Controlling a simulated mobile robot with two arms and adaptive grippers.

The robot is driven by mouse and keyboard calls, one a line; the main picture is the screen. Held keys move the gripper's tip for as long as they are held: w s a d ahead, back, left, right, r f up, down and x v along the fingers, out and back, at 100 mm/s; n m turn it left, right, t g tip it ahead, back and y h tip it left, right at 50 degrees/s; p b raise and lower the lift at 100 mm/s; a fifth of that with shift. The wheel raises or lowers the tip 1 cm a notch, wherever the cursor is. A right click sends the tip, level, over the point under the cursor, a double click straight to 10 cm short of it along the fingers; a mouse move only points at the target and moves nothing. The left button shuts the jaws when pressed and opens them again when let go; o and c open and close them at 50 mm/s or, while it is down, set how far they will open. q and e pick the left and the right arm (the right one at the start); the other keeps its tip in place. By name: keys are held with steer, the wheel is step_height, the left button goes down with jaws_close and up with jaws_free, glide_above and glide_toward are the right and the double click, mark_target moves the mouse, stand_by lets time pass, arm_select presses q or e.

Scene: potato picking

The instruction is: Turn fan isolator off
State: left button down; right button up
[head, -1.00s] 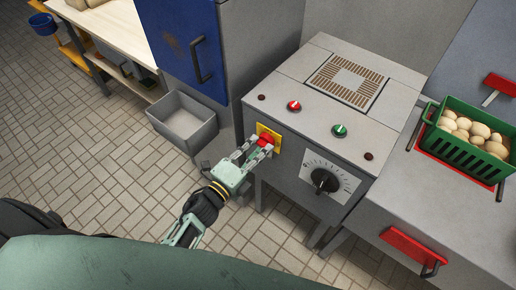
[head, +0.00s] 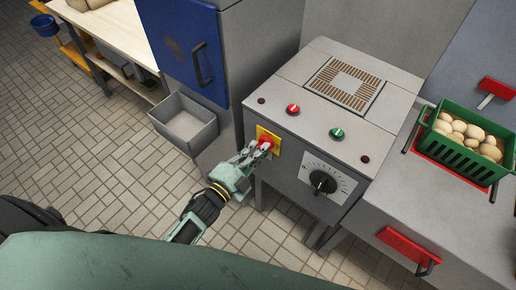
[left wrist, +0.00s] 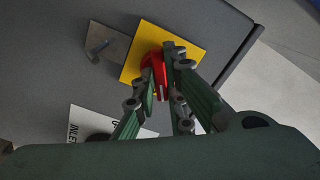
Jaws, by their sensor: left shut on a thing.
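The fan isolator is a red knob (head: 267,142) on a yellow square plate (head: 276,135), on the left part of the grey machine's front. My left gripper (head: 262,149) is at the knob, its fingers closed on it. In the left wrist view the red knob (left wrist: 157,72) sits between the fingers (left wrist: 163,85), in front of the yellow plate (left wrist: 147,42). The fingers hide part of the knob, and I cannot read its exact setting. My right gripper is not in view.
The grey machine (head: 290,155) also carries a black dial (head: 322,182), a red button (head: 293,109) and a green button (head: 337,133). A grey bin (head: 185,125) stands on the floor to the left. A green crate of potatoes (head: 462,153) sits at the right.

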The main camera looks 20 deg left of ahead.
arm_select(q)
steer(key=n+p, duration=0.2)
steer(key=n, duration=0.9)
steer(key=shift+p, duration=0.3)
steer(key=shift+n, duration=0.4)
steer(key=c, duration=1.8)
jaws_free()
steer(key=shift+s, duration=0.1)
steer(key=v, duration=1.1)
steer(key=shift+s+a, duration=0.15)
steer(key=shift+s, duration=0.25)
